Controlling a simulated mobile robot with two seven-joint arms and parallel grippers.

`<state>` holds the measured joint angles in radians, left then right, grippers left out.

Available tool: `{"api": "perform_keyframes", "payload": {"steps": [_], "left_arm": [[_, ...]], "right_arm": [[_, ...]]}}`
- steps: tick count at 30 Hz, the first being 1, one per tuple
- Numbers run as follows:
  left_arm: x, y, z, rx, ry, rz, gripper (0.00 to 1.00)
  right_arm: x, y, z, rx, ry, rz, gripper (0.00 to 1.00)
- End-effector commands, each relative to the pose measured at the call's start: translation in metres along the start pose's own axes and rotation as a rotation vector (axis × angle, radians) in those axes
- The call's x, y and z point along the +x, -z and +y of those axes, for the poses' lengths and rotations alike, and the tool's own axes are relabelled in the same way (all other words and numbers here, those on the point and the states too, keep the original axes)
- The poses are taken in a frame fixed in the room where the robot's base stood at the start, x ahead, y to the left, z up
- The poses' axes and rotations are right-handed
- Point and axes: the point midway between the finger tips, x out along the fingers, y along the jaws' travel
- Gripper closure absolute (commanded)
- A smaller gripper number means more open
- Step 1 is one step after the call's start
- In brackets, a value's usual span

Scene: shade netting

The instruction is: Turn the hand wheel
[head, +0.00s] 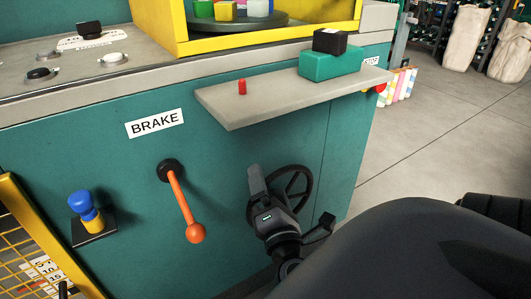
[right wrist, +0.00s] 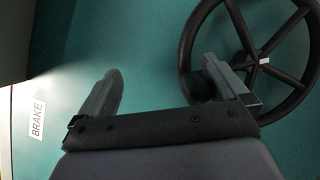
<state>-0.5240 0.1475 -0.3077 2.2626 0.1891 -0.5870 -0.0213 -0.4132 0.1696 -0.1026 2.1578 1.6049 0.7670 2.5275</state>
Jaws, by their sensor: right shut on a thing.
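The dark hand wheel (head: 294,170) with spokes is mounted on the teal cabinet front, right of the orange lever. It fills the upper right of the right wrist view (right wrist: 257,62), with a light mark near its hub. My right gripper (head: 266,188) is at the wheel's left side and hides part of its rim. In the right wrist view, its fingers (right wrist: 165,88) stand apart, with a dark round knob (right wrist: 198,88) against the right-hand finger. My left gripper is out of view.
An orange brake lever (head: 181,203) hangs left of the gripper, under the BRAKE label (head: 155,123). A grey shelf (head: 245,108) juts out above, carrying a red peg (head: 242,87) and green block (head: 328,66). A blue-and-yellow knob (head: 86,208) is farther left.

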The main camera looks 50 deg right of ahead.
Motion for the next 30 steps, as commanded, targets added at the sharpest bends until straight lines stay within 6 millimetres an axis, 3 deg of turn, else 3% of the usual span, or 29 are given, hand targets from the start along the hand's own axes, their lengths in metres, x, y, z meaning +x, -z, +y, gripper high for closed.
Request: {"api": "perform_keyframes", "payload": {"steps": [1, 7, 15, 16, 30], "left_arm": [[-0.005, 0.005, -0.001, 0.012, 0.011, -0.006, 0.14], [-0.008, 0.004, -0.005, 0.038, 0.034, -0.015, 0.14], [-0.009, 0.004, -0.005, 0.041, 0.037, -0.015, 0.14], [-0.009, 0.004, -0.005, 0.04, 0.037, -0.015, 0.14], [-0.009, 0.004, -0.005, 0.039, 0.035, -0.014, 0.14]], "right_arm": [[0.003, -0.01, 0.039, 0.035, -0.065, -0.001, 0.24], [0.004, -0.017, 0.049, 0.031, -0.067, 0.0, 0.24], [0.005, -0.017, 0.05, 0.032, -0.067, 0.001, 0.24], [0.004, 0.0, 0.007, -0.031, 0.02, 0.025, 0.26], [-0.018, -0.016, 0.011, -0.032, 0.025, 0.026, 0.25]]}}
